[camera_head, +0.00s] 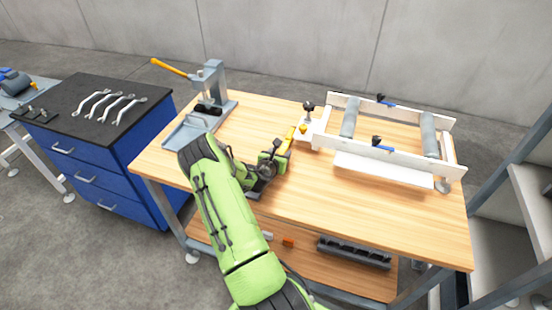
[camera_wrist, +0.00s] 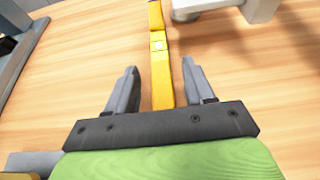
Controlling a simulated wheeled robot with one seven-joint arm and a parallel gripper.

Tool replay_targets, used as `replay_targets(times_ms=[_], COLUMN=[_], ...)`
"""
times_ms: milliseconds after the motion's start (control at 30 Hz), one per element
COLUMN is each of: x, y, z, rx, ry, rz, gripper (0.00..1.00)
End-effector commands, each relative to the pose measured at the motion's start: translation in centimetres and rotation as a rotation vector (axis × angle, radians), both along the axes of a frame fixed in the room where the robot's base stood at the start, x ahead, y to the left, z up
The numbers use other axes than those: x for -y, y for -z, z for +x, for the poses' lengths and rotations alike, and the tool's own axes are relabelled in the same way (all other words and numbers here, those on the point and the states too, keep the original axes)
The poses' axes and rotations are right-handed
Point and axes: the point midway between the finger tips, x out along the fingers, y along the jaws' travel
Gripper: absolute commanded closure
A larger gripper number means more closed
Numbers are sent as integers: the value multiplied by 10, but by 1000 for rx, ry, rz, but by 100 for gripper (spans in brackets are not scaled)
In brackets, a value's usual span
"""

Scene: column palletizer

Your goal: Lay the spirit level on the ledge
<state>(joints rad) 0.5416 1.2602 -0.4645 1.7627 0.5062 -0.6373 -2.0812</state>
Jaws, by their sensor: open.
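The yellow spirit level (camera_head: 288,137) lies on the wooden workbench, left of the roller frame. It also shows in the wrist view as a long yellow bar (camera_wrist: 162,85) with a small pale window. My gripper (camera_wrist: 160,68) is open, with one finger on each side of the bar and a gap on both sides. In the head view my gripper (camera_head: 272,160) is at the level's near end, which it partly hides. A white ledge-like strip (camera_head: 383,171) runs along the near side of the roller frame and looks empty.
The white roller frame (camera_head: 413,160) with grey rollers stands on the right of the workbench (camera_head: 330,205). A grey press with a yellow lever (camera_head: 212,85) stands at the back left. A blue drawer cabinet (camera_head: 95,170) holding several wrenches is further left. The bench front is clear.

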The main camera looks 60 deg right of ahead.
Motion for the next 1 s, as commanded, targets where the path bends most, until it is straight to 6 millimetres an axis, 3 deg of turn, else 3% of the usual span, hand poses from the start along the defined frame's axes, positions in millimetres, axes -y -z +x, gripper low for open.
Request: replay_targets(times_ms=[200, 333, 500, 733, 867, 1000], x=[-55, -82, -97, -100, -117, -167], y=[-22, -32, -40, -44, -68, -105], z=[-7, -12, -16, -14, -3, 16], rx=[-5, -4, -2, 26, 259, 662], ry=[-5, -4, -1, 14, 145, 389], rz=[2, 2, 1, 8, 97, 323], gripper=[47, 47, 47, 47, 47, 47])
